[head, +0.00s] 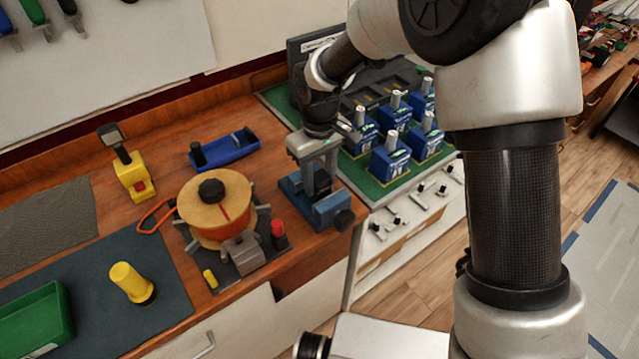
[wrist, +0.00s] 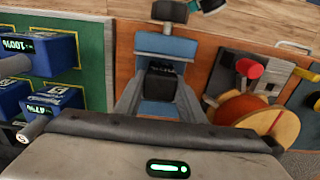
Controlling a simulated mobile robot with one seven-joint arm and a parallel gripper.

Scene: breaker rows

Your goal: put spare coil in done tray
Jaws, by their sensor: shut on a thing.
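My gripper (head: 321,182) points down at the blue vise (head: 292,190) on the wooden bench. In the wrist view my gripper (wrist: 161,82) has its two grey fingers on either side of a small dark block (wrist: 162,84), shut on it, within the outline of the vise (wrist: 158,108). The block is mostly hidden in the head view. It may be the spare coil, but I cannot tell for sure, nor whether it still touches the vise. A green tray (head: 38,322), likely the done tray, sits on the dark mat at the lower left, partly cut off.
A large tan spool (head: 215,205) with a black knob stands left of the vise, with a red-topped post (head: 278,232) beside it. A yellow peg (head: 130,282) stands upright between spool and tray. Several blue modules (head: 390,158) stand on the green board at right.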

